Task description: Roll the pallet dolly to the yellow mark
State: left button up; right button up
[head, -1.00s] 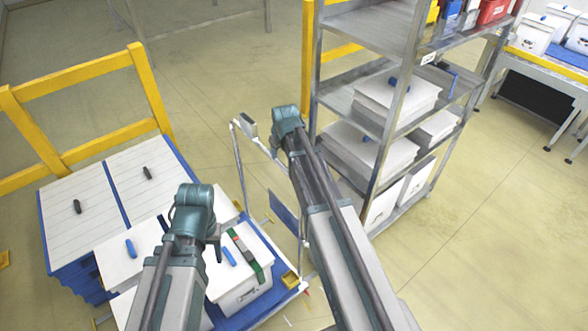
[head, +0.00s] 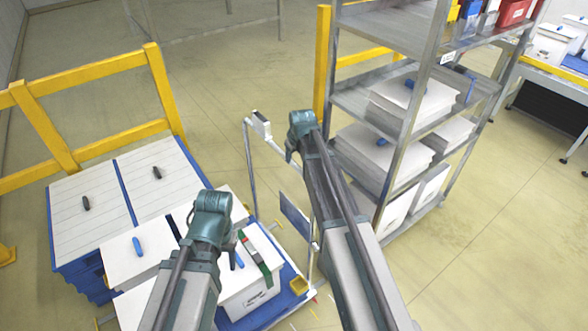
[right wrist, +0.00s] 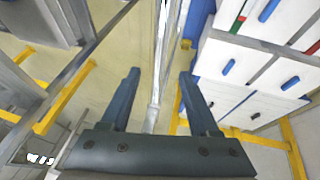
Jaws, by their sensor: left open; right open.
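The pallet dolly has a blue deck (head: 272,309) loaded with white lidded boxes (head: 250,292) and an upright metal push handle (head: 250,170). My right gripper (head: 293,155) is just right of the handle in the head view, its fingers hidden below the wrist. In the right wrist view the open gripper (right wrist: 158,88) has a pale metal bar (right wrist: 156,85) between its fingers in the picture; contact is not visible. My left gripper (head: 225,238) is over the boxes, its fingertips mostly hidden. I cannot clearly identify the yellow mark.
A metal shelf rack (head: 400,150) with white boxes stands close on the right. A yellow guard rail (head: 90,140) runs behind a blue-sided, white-topped stack (head: 150,185) on the left. Open floor (head: 480,240) lies right of the rack.

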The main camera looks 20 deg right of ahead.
aim_at(294, 163)
jog(key=b+x, duration=0.6)
jog(key=x, duration=0.2)
jog(key=shift+f, duration=0.1)
grip_shut()
dwell(1.2)
